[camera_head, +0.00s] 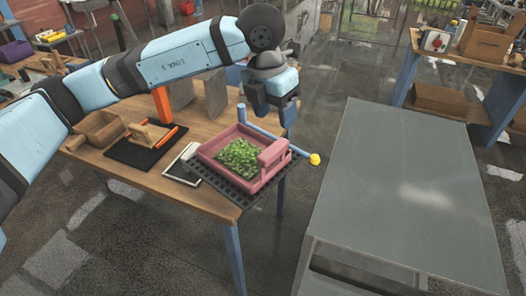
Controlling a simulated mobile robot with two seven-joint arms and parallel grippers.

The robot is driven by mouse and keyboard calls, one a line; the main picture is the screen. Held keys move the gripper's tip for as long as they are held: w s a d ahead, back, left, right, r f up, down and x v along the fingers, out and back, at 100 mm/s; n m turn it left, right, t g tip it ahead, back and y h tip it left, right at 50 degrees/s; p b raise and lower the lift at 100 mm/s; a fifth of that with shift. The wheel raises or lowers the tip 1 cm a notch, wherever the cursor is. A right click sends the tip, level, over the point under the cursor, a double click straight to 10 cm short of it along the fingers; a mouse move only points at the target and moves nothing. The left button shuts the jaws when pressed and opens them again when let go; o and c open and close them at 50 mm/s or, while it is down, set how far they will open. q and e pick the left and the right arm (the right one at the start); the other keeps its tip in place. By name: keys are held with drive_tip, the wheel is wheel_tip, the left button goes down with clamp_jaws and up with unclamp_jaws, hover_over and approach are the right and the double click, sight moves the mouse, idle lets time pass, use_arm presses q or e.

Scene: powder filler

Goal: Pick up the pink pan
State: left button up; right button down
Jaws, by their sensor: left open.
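The pink pan (213,147) is a square tray with a raised pink block at its right side and green leafy bits inside. It sits on a black grid mat (237,196) at the right front corner of the wooden table. My left arm comes in from the left and reaches over the table. My left gripper (270,116) is just behind the pan's back right part, pointing down. It is open, and I cannot tell whether it touches the pan. My right gripper is not in view.
A blue bar with a yellow ball end (314,159) sticks out past the table's right edge. A wooden box (98,128), a black mat (140,152) with an orange-handled tool and a small framed plate (183,164) lie left of the pan. A bare grey table (400,180) stands at the right.

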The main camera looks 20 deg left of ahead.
use_arm(q)
drive_tip(key=w+a+r, duration=0.1)
drive_tip(key=y+p, duration=0.1)
drive_tip(key=p, duration=0.1)
hover_over(273, 148)
drive_tip(key=shift+t, duration=0.3)
drive_tip(key=f, duration=0.7)
drive_tip(key=shift+s+a+f, duration=0.1)
drive_tip(key=shift+a+f, duration=0.1)
drive_tip(key=shift+f, duration=0.75)
drive_tip(key=f, duration=0.2)
drive_tip(key=f+p, duration=0.1)
drive_tip(key=shift+d+f+p, duration=0.2)
drive_tip(key=shift+f+p, duration=0.1)
drive_tip(key=shift+f, duration=0.45)
drive_tip(key=shift+c, duration=0.2)
clamp_jaws()
